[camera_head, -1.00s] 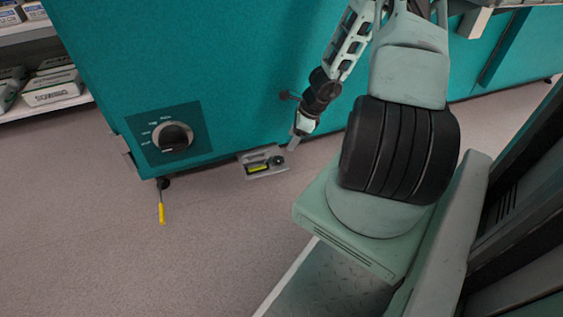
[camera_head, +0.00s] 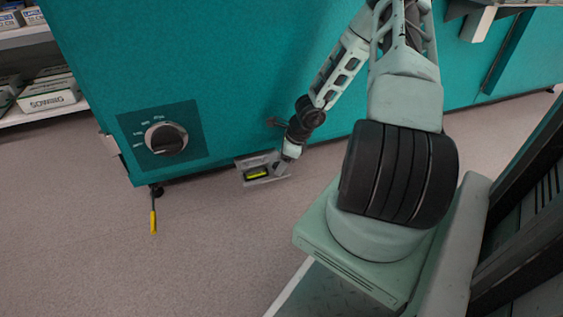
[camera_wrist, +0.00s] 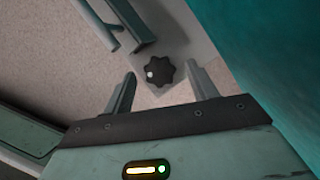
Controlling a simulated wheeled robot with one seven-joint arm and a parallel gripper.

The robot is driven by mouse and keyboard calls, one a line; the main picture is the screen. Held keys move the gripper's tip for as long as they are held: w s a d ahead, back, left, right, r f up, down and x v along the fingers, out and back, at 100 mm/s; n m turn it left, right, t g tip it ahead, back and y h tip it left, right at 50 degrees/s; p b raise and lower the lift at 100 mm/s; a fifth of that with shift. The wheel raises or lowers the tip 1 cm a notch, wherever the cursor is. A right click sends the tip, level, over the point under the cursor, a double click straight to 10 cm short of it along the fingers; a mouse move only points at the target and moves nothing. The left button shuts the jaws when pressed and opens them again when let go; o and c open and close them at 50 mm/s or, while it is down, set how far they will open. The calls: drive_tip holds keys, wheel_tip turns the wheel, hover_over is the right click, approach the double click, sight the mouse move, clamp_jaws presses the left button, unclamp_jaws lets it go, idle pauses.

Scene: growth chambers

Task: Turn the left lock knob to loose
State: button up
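A black lobed lock knob (camera_wrist: 160,71) with a small white dot sits on a grey plate (camera_wrist: 172,42) in the wrist view. My gripper (camera_wrist: 161,78) is open, with one finger on each side of the knob; I cannot tell whether they touch it. In the head view my gripper (camera_head: 281,167) reaches down to the grey bracket (camera_head: 245,182) at the foot of the teal chamber and hides the knob.
The teal chamber wall (camera_head: 230,90) rises close beside my gripper. A large black dial (camera_head: 166,139) is on its panel at the left. A yellow-handled tool (camera_head: 153,221) hangs below the corner. Shelves with boxes (camera_head: 48,93) stand at far left; the floor in front is clear.

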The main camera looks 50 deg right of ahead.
drive_tip(key=c, duration=0.9)
drive_tip(key=p, duration=0.4)
drive_tip(key=shift+w+r+n, duration=0.15)
drive_tip(key=shift+r+n, duration=0.25)
drive_tip(key=n+p, duration=0.1)
drive_tip(key=p, duration=0.3)
drive_tip(key=shift+d+f+n+g+y+p, duration=0.1)
drive_tip(key=shift+n+g+y+p, duration=0.2)
drive_tip(key=shift+f+n+p, duration=0.2)
drive_tip(key=shift+n+p, duration=0.2)
drive_tip(key=shift+p, duration=0.1)
drive_tip(key=o, duration=1)
drive_tip(key=shift+f, duration=0.1)
